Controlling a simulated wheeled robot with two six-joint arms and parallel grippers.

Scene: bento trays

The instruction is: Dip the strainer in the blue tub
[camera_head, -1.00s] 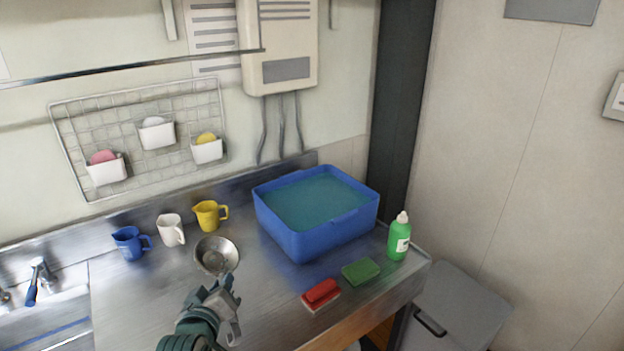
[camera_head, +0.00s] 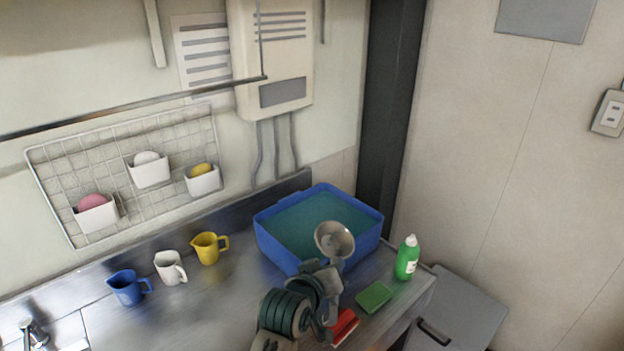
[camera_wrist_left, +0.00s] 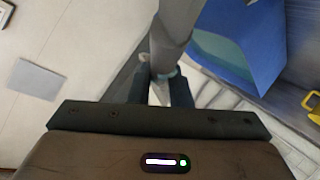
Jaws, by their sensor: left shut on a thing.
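The blue tub (camera_head: 357,250), with blue-green water in it, stands on the steel counter by the wall. The metal strainer (camera_head: 335,239) is raised over the tub's near right side, its round bowl tilted toward the head camera. My left gripper (camera_head: 327,277) is shut on the strainer's handle, just in front of the tub's near wall. In the left wrist view the handle (camera_wrist_left: 168,50) runs up between the fingers, and the tub (camera_wrist_left: 238,45) shows at the upper right. The strainer's bowl is outside that view. My right gripper is not in view.
Blue (camera_head: 127,288), white (camera_head: 170,267) and yellow (camera_head: 207,248) jugs stand left of the tub. A red brush (camera_head: 344,326), a green sponge (camera_head: 374,297) and a green bottle (camera_head: 407,258) lie or stand on the right. The counter between jugs and tub is clear.

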